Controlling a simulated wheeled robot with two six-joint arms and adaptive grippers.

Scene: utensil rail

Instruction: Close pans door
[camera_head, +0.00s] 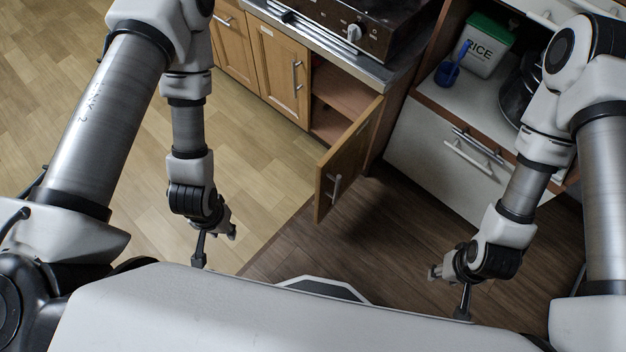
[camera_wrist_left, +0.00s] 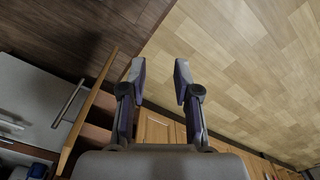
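An open wooden cabinet door (camera_head: 348,155) with a metal bar handle (camera_head: 335,188) stands swung out from a cabinet (camera_head: 330,102) whose shelf inside is exposed. I take it as the pans door, though no label is readable. In the left wrist view the door (camera_wrist_left: 88,112) shows at the left, nearly edge-on. My left gripper (camera_head: 215,247) is open and empty, left of the door and apart from it; its spread fingers show in the left wrist view (camera_wrist_left: 158,75). My right gripper (camera_head: 448,292) looks open and empty, to the right of the door and nearer to me.
A white drawer front (camera_head: 445,155) with a bar handle is at the right. A green-lidded rice box (camera_head: 483,45) and blue cup (camera_head: 447,73) stand above it. The floor around the door is clear.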

